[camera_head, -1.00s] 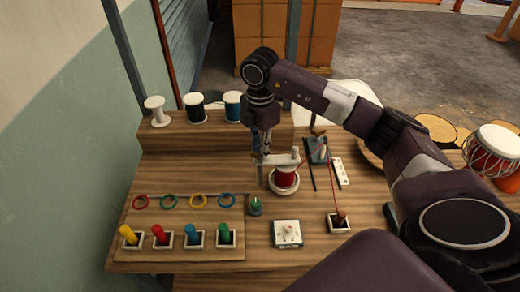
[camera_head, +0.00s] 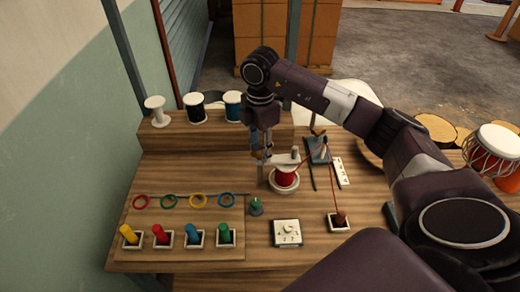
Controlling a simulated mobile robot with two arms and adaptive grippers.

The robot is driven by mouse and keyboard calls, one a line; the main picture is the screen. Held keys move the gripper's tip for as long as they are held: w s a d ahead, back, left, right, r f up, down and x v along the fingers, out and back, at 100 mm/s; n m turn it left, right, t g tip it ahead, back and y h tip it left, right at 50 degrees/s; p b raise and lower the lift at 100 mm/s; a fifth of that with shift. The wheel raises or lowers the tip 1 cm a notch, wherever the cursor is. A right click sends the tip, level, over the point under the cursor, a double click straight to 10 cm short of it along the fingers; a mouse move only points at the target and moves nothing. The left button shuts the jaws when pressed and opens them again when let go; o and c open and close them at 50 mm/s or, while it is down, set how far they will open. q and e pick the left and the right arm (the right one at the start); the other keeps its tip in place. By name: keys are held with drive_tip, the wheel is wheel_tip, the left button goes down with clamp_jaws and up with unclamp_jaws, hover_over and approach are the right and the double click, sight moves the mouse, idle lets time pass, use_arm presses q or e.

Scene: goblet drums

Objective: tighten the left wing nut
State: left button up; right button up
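A red spool (camera_head: 285,178) stands on a white round base, under a white bracket (camera_head: 284,161). My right gripper (camera_head: 263,150) points down at the left end of this bracket. A small brassy piece shows beside its fingers; I cannot tell if it is the left wing nut, as the fingers cover that spot. I cannot tell whether the fingers are closed on anything. Another small brassy piece (camera_head: 318,132) shows right of the bracket, perhaps the other wing nut. My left gripper is not in view.
A red thread runs from the spool area to a brown peg (camera_head: 338,219). Coloured pegs and rings are at left, spools (camera_head: 196,108) on the back ledge, a drum (camera_head: 490,150) at right.

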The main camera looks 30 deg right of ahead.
sight(260, 155)
drive_tip(key=shift+r, duration=0.2)
wheel_tip(260, 155, up, 12)
drive_tip(key=shift+f, duration=0.2)
idle(0.7)
